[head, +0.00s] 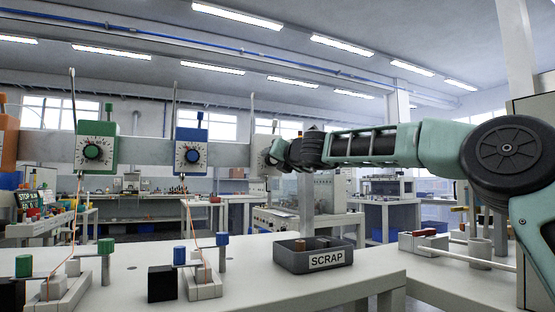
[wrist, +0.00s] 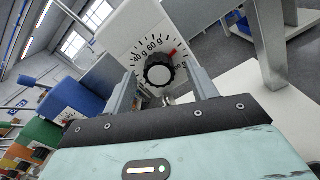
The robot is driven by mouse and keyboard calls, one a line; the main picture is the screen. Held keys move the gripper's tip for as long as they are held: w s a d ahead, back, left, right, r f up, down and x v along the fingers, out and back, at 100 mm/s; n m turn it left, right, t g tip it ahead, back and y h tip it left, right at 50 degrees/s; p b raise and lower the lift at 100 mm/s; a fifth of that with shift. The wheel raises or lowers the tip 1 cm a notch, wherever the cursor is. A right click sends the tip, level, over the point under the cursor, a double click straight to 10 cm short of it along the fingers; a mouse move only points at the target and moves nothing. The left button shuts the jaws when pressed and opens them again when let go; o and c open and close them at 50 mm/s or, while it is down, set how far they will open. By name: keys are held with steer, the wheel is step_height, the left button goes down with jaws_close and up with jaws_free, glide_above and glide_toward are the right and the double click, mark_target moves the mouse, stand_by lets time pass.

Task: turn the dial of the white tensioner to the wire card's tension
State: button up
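The white tensioner (head: 257,162) hangs on the rail right of the blue one, partly hidden behind my gripper (head: 276,154). In the wrist view the white tensioner (wrist: 128,34) shows its dial (wrist: 158,74), a black knob with a pale centre. Printed scale marks around it include 40 g and 60 g. A red pointer (wrist: 171,52) lies at the knob's upper right, past the 60. My gripper (wrist: 160,82) is open, one finger on each side of the knob; I cannot tell whether either touches it. I cannot make out the wire card.
A blue tensioner (head: 191,142) and a green tensioner (head: 95,147) hang to the left. Below are a bench (head: 125,262) with wire stands, a grey SCRAP bin (head: 290,259) and a red-and-white item (head: 424,240).

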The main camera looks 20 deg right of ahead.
steer(key=s+d+b, duration=0.3)
steer(key=s+b, duration=0.2)
steer(key=s, duration=1.2)
steer(key=shift+s, duration=0.1)
stand_by(0.4)
